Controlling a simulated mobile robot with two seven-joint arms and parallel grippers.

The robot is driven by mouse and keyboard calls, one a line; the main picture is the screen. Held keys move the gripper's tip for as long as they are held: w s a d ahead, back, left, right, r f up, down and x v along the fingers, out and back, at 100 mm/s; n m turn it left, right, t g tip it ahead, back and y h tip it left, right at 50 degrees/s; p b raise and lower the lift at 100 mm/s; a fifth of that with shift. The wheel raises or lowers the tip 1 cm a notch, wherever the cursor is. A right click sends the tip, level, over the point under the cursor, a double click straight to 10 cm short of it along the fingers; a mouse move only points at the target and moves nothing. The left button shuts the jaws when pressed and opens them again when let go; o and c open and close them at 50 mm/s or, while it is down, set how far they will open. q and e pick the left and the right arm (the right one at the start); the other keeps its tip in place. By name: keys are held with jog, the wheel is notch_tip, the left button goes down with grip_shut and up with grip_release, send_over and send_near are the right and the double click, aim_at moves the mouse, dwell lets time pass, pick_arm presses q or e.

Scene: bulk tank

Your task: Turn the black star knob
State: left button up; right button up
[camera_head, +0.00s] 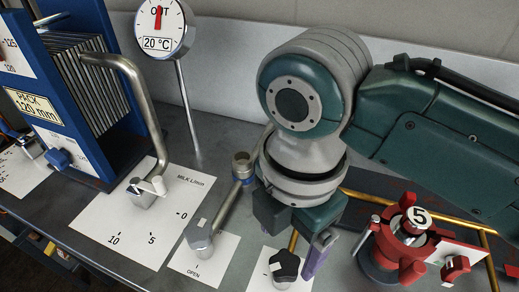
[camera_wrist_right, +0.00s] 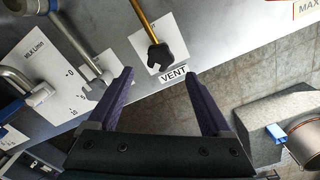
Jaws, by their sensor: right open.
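The black star knob (camera_head: 286,264) sits at the end of a brass pipe on a white card at the front of the bench. My right gripper (camera_head: 298,246) is over the knob, pointing down; one purple finger shows to the knob's right. In the right wrist view the gripper (camera_wrist_right: 159,75) is open and empty, its purple fingers apart on either side of the knob's line. Contact with the knob is not visible. My left gripper is not in view.
A metal lever valve (camera_head: 199,240) on an OPEN card stands left of the knob. A red valve (camera_head: 402,240) marked 5 stands close on the right. A MILK L/min dial card (camera_head: 110,222), a blue plate pack (camera_head: 75,90) and a thermometer (camera_head: 163,28) are further left.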

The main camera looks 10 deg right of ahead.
aim_at(284, 264)
notch_tip(284, 264, down, 6)
jog(key=shift+f+b, duration=0.15)
jog(key=shift+b, duration=0.4)
jog(key=c, duration=0.4)
grip_shut()
